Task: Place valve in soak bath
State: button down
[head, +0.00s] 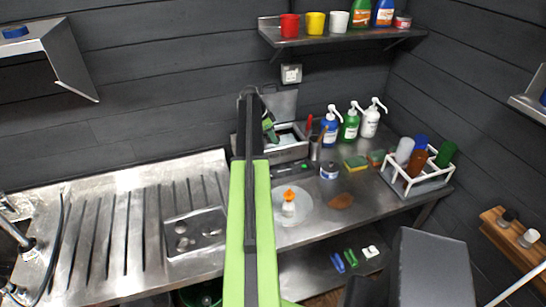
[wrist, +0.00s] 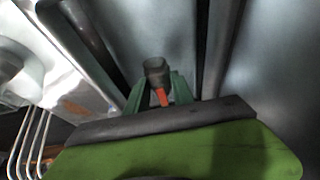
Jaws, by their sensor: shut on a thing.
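My gripper (wrist: 158,84) shows green fingers in the wrist view, shut on the valve (wrist: 155,68), a small grey cylinder with an orange-red lever. In the head view my arm reaches up the middle, and a green finger of my gripper (head: 269,127) shows beside its dark end. The valve cannot be made out there. An open steel box (head: 298,154) with pale contents and a raised lid (head: 282,104), seemingly the soak bath, stands against the back wall. My gripper appears in front of or over its left part; the height between them cannot be told.
Pump bottles (head: 349,127) stand right of the box. A white rack (head: 424,184) holds bottles on the right. An orange-topped bottle (head: 288,207) stands on a pale disc. A ribbed drainboard (head: 110,235) and holed steel tray (head: 193,231) lie left. A shelf (head: 335,34) hangs above.

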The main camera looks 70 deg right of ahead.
notch_tip(320, 180, down, 5)
jog(key=b, duration=0.3)
jog(key=shift+b, duration=0.4)
jog(key=shift+r, duration=0.3)
jog(key=shift+f, duration=0.15)
jog(key=c, duration=1.5)
grip_release()
jog(key=shift+f, duration=0.1)
jog(key=shift+c, duration=0.2)
jog(key=o, duration=0.5)
jog(key=shift+c, duration=0.2)
jog(key=shift+r+p, duration=0.4)
jog(key=shift+r, duration=0.05)
jog(key=p+v, duration=1)
jog(key=v, duration=0.1)
jog(key=shift+w+r+p, duration=0.2)
jog(key=shift+p, duration=0.1)
